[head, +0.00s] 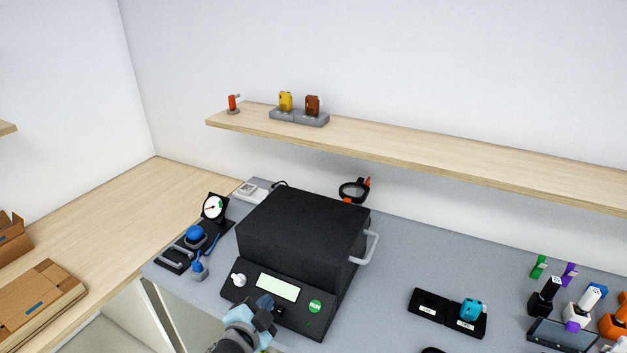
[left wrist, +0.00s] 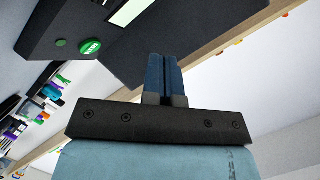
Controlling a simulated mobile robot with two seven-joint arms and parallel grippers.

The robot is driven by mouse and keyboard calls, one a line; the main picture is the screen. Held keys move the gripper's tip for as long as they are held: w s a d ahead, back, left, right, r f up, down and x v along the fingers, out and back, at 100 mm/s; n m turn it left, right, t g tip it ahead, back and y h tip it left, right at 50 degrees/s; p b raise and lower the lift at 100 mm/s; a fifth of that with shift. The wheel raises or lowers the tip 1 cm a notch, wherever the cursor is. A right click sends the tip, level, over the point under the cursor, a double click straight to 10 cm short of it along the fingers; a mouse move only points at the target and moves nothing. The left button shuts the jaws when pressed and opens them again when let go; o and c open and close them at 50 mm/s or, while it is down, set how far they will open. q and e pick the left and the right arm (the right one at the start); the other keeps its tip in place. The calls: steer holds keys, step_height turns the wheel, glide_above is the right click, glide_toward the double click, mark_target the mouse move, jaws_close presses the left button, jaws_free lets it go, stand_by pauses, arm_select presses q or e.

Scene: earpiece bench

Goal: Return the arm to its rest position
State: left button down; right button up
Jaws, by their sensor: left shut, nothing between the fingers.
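My left gripper (head: 263,309) is in the head view at the bottom centre, in front of the black machine's control panel. Its blue fingers (left wrist: 164,78) are together and empty in the left wrist view. The black box-shaped machine (head: 300,230) has a side handle, a lit display, a white knob and a green button (head: 315,306). The green button also shows in the left wrist view (left wrist: 91,46). The machine's lid is down. I cannot tell whether the gripper touches the panel. My right gripper is not in view.
A gauge fixture with a blue knob (head: 194,233) stands left of the machine. A black tray (head: 430,306) with a teal earpiece (head: 472,309) lies to the right, with several coloured items beyond. A wooden shelf (head: 400,142) hangs above. Cardboard boxes (head: 40,300) lie at the left.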

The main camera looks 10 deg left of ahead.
arm_select(q)
steer(key=s+a+f+n+g, duration=0.1)
steer(key=s+f+n, duration=0.3)
steer(key=s, duration=0.7)
steer(key=s+a+f+n+g, duration=0.2)
steer(key=s+f+n+g, duration=0.1)
steer(key=s+f, duration=0.6)
steer(key=s+n, duration=0.1)
steer(key=s, duration=0.2)
steer(key=shift+s+a+f+n, duration=0.2)
steer(key=shift+a+n, duration=0.05)
steer(key=shift+n, duration=0.15)
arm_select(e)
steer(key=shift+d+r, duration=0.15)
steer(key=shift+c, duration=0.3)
